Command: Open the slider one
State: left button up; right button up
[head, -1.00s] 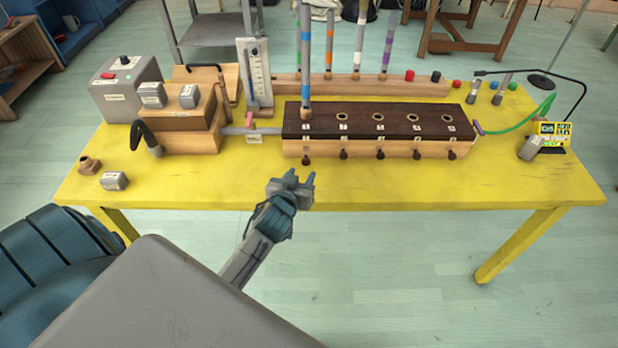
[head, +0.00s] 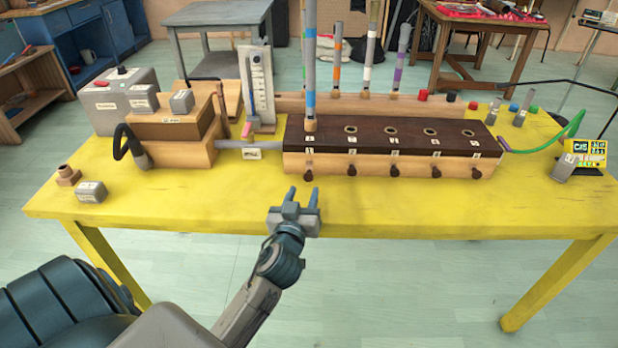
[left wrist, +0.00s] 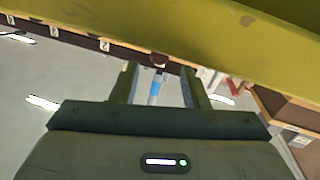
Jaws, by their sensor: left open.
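The long wooden box (head: 400,168) with a dark top stands on the yellow table. A row of dark slider knobs runs along its front. Slider one's knob (head: 308,174) is the leftmost, below the label 1, under the blue-striped pipe (head: 310,80). My left gripper (head: 302,195) is open and empty, just in front of this knob and apart from it in the head view. In the left wrist view the open fingers (left wrist: 160,80) point toward a dark knob (left wrist: 160,58), with the striped pipe showing between them. My right gripper is out of view.
The yellow table (head: 420,212) is clear in front of the box. A wooden bellows box (head: 175,140) with a black hose stands left. A small grey block (head: 91,191) lies at the front left. A green tube (head: 560,140) and yellow display (head: 585,155) stand right.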

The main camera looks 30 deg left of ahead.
aim_at(308, 179)
pick_arm(q)
jog(key=p+x, duration=0.1)
jog(key=x, duration=0.6)
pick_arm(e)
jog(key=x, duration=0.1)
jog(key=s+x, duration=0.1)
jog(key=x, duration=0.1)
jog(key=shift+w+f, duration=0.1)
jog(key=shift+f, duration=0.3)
pick_arm(q)
grip_shut()
